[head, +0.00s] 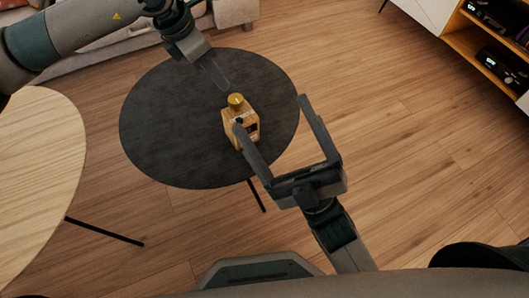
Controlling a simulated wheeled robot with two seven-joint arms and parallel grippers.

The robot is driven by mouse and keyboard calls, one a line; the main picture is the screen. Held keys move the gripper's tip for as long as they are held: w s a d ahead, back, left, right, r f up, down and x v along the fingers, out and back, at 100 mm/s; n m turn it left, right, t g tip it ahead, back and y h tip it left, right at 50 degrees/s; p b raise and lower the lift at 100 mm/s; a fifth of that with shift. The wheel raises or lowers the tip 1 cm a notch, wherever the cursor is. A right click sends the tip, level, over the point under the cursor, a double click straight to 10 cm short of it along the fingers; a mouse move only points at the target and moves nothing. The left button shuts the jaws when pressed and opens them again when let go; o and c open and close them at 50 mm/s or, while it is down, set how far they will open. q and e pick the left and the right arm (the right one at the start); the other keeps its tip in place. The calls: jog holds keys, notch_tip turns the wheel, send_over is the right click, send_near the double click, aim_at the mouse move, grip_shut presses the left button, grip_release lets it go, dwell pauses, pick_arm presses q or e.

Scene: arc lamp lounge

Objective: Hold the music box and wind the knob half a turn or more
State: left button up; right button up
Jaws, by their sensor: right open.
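The music box (252,129) is a small light-wood box with a dark patch on its side. It stands on the round black table (165,140), right of the table's middle. A round yellow knob (235,101) sits at its upper end. My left gripper (228,87) points down close above the knob from the far side; its fingers overlap in the picture, so their gap is unclear. My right gripper (269,110) is open, with one finger overlapping the near left part of the box and the other apart to its right. Whether either gripper touches is unclear.
A pale wooden round table (40,170) stands at the left. A grey sofa (105,50) is at the back left. A white and wood shelf unit (470,38) holds dark devices at the upper right. Bare wooden floor lies right of the black table.

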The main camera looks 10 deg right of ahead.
jog(key=w+a+f+n+g+h, duration=0.1)
jog(key=w+a+f+n+g, duration=0.2)
jog(key=f+n, duration=0.3)
jog(key=n+g+h, duration=0.2)
jog(key=n+h, duration=0.6)
jog(key=n, duration=0.8)
send_near(234, 113)
jog(key=s+d+f, duration=0.2)
jog(key=s+f, duration=0.1)
jog(key=s, duration=0.1)
jog(key=shift+w+d+f+n, duration=0.25)
jog(key=shift+d+f+n, duration=0.25)
jog(key=shift+n, duration=0.2)
jog(key=shift+w+a, duration=0.1)
jog(key=shift+a, duration=0.05)
jog(key=x, duration=1.7)
jog(key=shift+w+f, duration=0.15)
jog(key=c, duration=1.5)
